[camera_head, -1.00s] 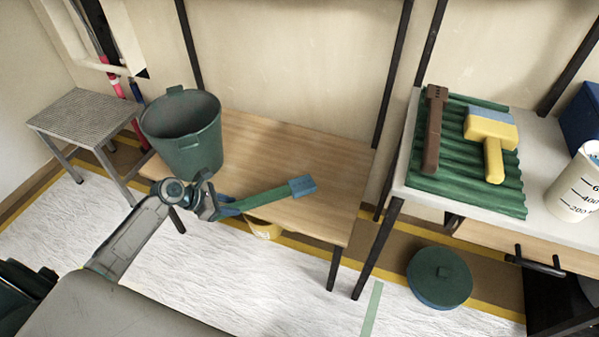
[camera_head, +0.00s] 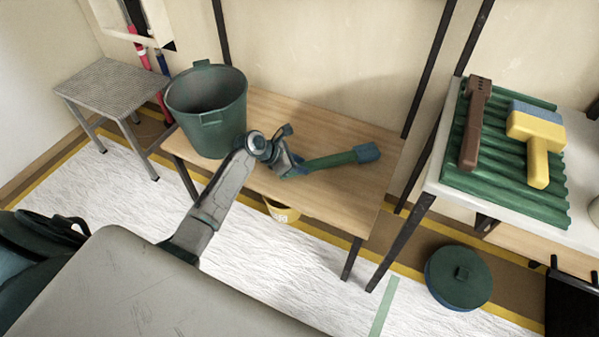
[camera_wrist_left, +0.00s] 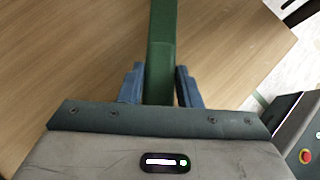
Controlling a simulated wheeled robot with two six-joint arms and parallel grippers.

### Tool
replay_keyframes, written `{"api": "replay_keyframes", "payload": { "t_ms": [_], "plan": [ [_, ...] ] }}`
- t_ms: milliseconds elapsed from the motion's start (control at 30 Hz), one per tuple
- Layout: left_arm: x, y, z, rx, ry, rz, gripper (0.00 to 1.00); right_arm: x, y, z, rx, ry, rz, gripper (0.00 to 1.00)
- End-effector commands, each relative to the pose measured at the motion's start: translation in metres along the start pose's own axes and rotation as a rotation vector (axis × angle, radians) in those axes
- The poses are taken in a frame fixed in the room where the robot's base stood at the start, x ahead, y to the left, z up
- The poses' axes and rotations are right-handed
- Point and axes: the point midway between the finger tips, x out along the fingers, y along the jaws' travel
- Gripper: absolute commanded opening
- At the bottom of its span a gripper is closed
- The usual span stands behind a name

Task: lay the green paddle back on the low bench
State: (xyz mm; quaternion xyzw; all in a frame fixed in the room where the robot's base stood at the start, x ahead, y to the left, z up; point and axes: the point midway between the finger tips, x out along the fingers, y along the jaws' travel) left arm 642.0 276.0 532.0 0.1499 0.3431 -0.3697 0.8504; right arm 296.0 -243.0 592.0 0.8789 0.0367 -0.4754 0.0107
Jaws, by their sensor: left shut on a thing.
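The green paddle (camera_head: 332,160) has a long green shaft and a blue end at its right. My left gripper (camera_head: 296,168) is shut on the paddle's near end. The paddle is over the low wooden bench (camera_head: 310,120), pointing right; I cannot tell whether it touches the top. In the left wrist view the green shaft (camera_wrist_left: 160,55) runs between the two blue fingers (camera_wrist_left: 158,88), with the bench's wood surface (camera_wrist_left: 70,60) behind it. The paddle's far end is out of that view. My right gripper is not in view.
A green bucket (camera_head: 208,118) stands on the bench's left end. A metal stool (camera_head: 110,85) is further left. At right, a white table (camera_head: 440,170) holds a green ribbed tray (camera_head: 478,185) with a brown tool and a yellow brush.

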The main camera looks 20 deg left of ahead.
Motion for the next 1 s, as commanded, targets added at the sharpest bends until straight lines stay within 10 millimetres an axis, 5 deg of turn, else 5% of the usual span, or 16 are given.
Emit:
{"api": "replay_keyframes", "payload": {
  "t_ms": [200, 467, 500, 600, 1000],
  "plan": [
    [0.021, -0.001, -0.022, -0.003, -0.001, -0.001, 0.01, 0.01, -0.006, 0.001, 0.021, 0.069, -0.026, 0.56],
    [0.024, 0.0, -0.025, -0.001, 0.0, 0.0, 0.01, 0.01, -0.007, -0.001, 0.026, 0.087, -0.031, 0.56],
    [0.024, -0.001, -0.025, -0.001, 0.001, -0.001, 0.34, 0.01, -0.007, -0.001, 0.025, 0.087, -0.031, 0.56],
    [0.024, -0.001, -0.026, -0.001, 0.001, -0.001, 0.52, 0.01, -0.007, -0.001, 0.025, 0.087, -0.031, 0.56],
    [0.013, 0.0, -0.025, 0.0, 0.002, 0.001, 0.52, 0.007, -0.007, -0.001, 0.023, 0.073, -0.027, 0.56]
  ]
}}
